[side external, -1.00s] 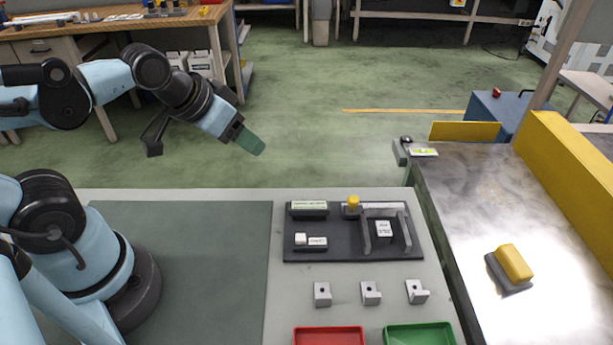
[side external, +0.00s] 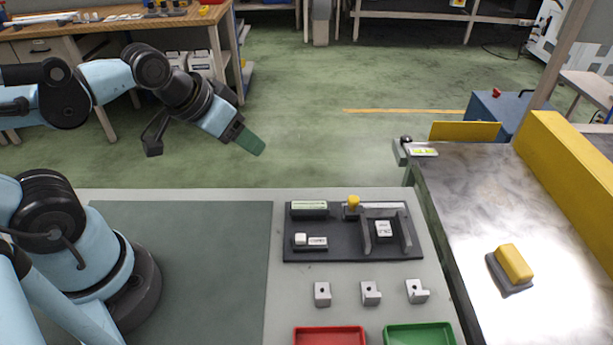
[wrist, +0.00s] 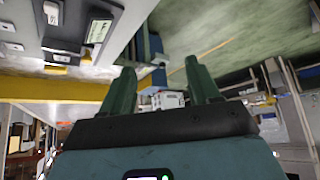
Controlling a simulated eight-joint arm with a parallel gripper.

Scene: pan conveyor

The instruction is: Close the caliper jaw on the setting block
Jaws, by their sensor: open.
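The caliper (side external: 365,230) stands on a dark base plate (side external: 340,252) on the bench, with two upright grey jaws and a yellow knob (side external: 353,202) at its back. The setting block (side external: 384,229), white with dark marking, sits between the two jaws; a gap shows beside it, and contact with a jaw cannot be told. My gripper (side external: 250,143) is in the air, up and left of the plate, well away from the caliper. In the wrist view its two green fingers (wrist: 163,92) are spread apart with nothing between them.
Several grey notched parts (side external: 371,293) stand in front of the plate. A red tray (side external: 329,337) and a green tray (side external: 420,335) lie at the front edge. A conveyor (side external: 455,190) runs at right, carrying a yellow-topped block (side external: 514,263). The dark green mat (side external: 180,260) is clear.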

